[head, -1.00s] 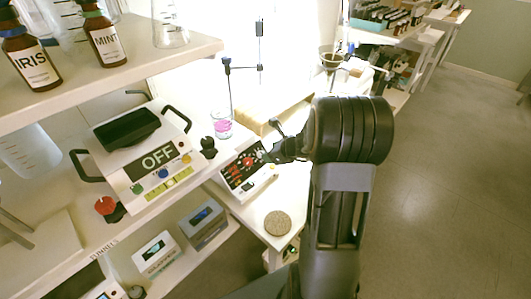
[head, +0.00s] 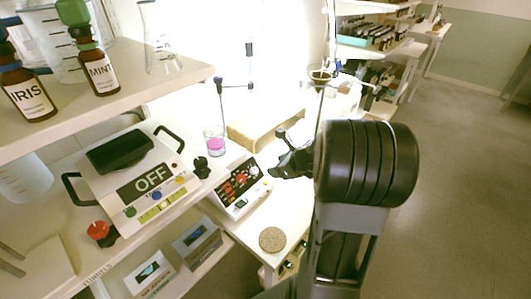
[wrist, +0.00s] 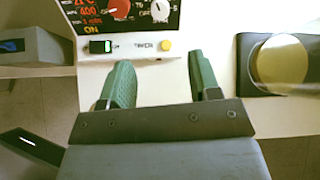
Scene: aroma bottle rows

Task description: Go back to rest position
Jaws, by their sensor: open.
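My gripper (head: 280,154) is open and empty. In the head view it sits just right of the red-display hotplate (head: 238,187), with the dark arm to its right. In the wrist view the two green fingers of my gripper (wrist: 162,76) are spread, with nothing between them. The control panel of the hotplate (wrist: 130,48) lies just beyond the fingertips, with red digits, a red knob and a small switch. I cannot tell whether the fingers touch the panel; a gap seems to show.
An OFF-marked device (head: 130,175) stands left of the hotplate. IRIS (head: 30,92) and MINT (head: 101,72) bottles stand on the upper left shelf. A pink-liquid beaker (head: 214,138) and a round cork disc (head: 272,239) are nearby. Open floor (head: 460,170) lies to the right.

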